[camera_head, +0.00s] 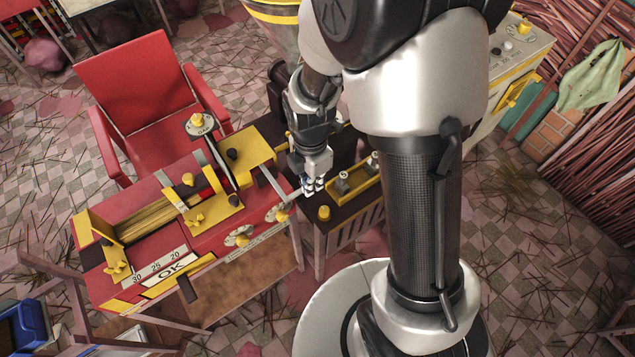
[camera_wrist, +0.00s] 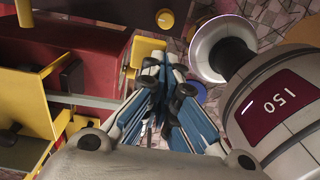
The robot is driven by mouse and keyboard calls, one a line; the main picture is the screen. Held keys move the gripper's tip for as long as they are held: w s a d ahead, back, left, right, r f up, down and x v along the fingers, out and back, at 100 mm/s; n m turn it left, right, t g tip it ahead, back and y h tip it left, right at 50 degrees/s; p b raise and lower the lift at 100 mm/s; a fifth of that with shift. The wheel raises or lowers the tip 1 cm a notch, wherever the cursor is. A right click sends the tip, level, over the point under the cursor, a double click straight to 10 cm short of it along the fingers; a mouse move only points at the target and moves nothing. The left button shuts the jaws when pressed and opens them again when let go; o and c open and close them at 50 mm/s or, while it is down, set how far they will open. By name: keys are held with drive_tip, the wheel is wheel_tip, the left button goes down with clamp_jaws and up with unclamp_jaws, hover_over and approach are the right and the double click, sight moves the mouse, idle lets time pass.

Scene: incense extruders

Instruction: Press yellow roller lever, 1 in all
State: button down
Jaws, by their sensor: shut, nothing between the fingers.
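The red and yellow machine (camera_head: 170,235) stands left of my gripper (camera_head: 313,187). A pale grey lever bar (camera_head: 272,186) reaches out from its right end, with a yellow part (camera_head: 283,207) near the bar's lower end. In the wrist view, the grey bar (camera_wrist: 88,101) runs toward a yellow bracket-like piece (camera_wrist: 142,50) just left of my gripper's fingers (camera_wrist: 163,75). I cannot tell whether the fingers touch it. The fingers are closed together and empty, pointing down beside the machine's right end. Any roller is not clearly visible.
A dark cabinet (camera_head: 345,228) carries a yellow knob (camera_head: 324,213) and a yellow tray (camera_head: 358,188) with small grey fittings. A red chair (camera_head: 140,90) stands behind the machine.

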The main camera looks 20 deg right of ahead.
drive_tip(key=s+d+r+p, duration=0.1)
drive_tip(key=s+r+p, duration=0.2)
drive_tip(key=r, duration=0.7)
drive_tip(key=shift+s, duration=0.25)
drive_tip(key=shift+d+r, duration=0.1)
drive_tip(key=s+d+r+m+t, duration=0.1)
drive_tip(key=s+r+m+t, duration=0.1)
drive_tip(key=s+r+m, duration=0.3)
drive_tip(key=s+r+m+t, duration=0.2)
drive_tip(key=s+r+m, duration=0.4)
drive_tip(key=r+m, duration=0.6)
drive_tip(key=m, duration=0.4)
drive_tip(key=shift+s+d+r+m+t, duration=0.25)
drive_tip(key=shift+d+r+m+t, duration=0.05)
drive_tip(key=shift+d+r+t, duration=0.1)
